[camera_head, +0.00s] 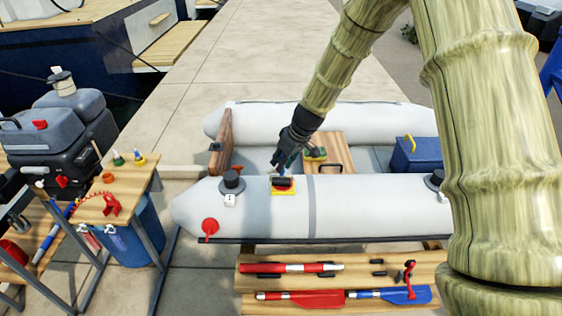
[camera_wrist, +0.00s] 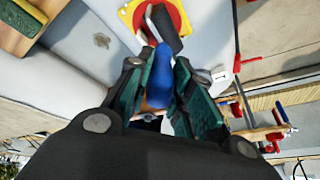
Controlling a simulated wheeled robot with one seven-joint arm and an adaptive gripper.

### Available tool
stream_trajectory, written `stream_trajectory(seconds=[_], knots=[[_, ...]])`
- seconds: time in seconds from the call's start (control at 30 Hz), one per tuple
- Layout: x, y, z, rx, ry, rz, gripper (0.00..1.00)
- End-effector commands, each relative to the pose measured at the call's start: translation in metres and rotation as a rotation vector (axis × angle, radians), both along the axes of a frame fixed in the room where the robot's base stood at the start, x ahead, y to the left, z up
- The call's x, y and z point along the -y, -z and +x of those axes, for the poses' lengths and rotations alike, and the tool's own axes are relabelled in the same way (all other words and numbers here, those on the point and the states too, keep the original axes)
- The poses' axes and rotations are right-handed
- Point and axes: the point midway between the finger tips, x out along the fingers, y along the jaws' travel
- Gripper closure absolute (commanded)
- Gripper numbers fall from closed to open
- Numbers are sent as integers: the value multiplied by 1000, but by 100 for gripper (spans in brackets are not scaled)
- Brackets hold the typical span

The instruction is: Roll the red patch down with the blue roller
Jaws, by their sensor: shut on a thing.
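The red patch (camera_head: 284,190), edged in yellow, lies on the near grey tube of the inflatable boat. It also shows at the top of the wrist view (camera_wrist: 140,20). My gripper (camera_wrist: 158,75) is shut on the blue handle of the roller (camera_wrist: 162,68). The roller's dark head is over the patch in both views; I cannot tell whether it presses on it. In the head view my gripper (camera_head: 281,158) comes down from above, just behind the patch, and mostly hides the handle.
A black fitting (camera_head: 232,182) stands on the tube left of the patch, and a red valve cap (camera_head: 210,226) is near its left end. A wooden seat (camera_head: 335,150) and a blue box (camera_head: 415,154) are inside the boat. Paddles lie on the front bench (camera_head: 370,282).

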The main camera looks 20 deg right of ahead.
Motion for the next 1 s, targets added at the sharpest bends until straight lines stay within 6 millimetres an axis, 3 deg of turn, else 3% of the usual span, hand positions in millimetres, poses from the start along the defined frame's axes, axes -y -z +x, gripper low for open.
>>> stream_trajectory(seconds=[1.0], knots=[[11, 0, -3, 0, 0, 0, 100]])
